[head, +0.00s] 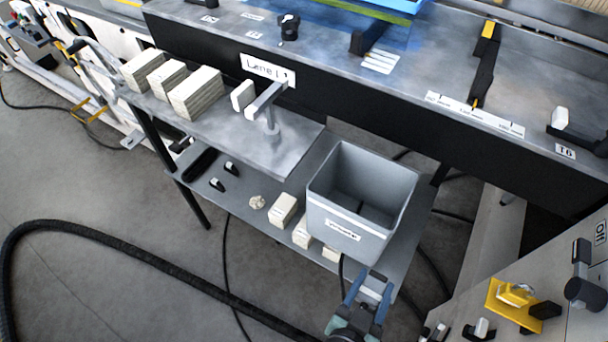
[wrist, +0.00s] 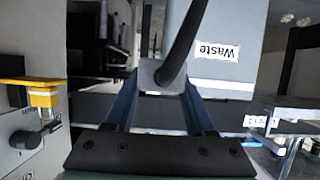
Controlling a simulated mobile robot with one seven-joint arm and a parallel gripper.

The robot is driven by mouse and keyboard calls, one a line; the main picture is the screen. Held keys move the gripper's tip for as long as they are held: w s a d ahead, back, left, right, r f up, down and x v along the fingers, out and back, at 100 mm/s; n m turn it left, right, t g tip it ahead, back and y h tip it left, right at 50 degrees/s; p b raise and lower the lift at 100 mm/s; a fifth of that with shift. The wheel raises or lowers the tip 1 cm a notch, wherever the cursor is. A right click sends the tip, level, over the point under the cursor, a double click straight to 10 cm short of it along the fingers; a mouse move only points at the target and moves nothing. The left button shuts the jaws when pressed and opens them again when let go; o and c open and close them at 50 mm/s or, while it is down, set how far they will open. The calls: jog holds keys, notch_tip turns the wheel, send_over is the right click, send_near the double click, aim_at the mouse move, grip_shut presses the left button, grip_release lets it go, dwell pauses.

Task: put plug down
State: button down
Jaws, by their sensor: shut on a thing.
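My gripper (head: 373,284) is at the lower middle of the head view, just in front of the grey bin, with its blue fingers shut on the plug. The plug looks like a small pale grey block (head: 371,293) between the fingers. In the wrist view the plug (wrist: 151,80) sits between the fingertips (wrist: 162,82), and a thick black cable rises from it across the picture. The plug's far side and any pins are hidden. I cannot tell whether it touches anything beyond the fingers.
The grey bin (head: 395,190), labelled Waste in the wrist view (wrist: 230,75), stands on a low shelf (head: 265,185) with several small blocks. A yellow-switched panel (head: 590,265) is at right. A black hose (head: 130,255) lies on the floor (head: 90,190).

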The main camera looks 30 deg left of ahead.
notch_tip(320, 180, down, 28)
jog(key=b, duration=2.9)
jog(key=shift+a+f, duration=0.15)
jog(key=shift+f, duration=0.05)
jog(key=shift+s, duration=0.1)
jog(key=w+b, duration=0.5)
jog(key=w, duration=1)
jog(key=shift+w, duration=0.15)
jog(key=b+x, duration=0.2)
jog(key=x, duration=0.1)
jog(key=shift+f, duration=0.15)
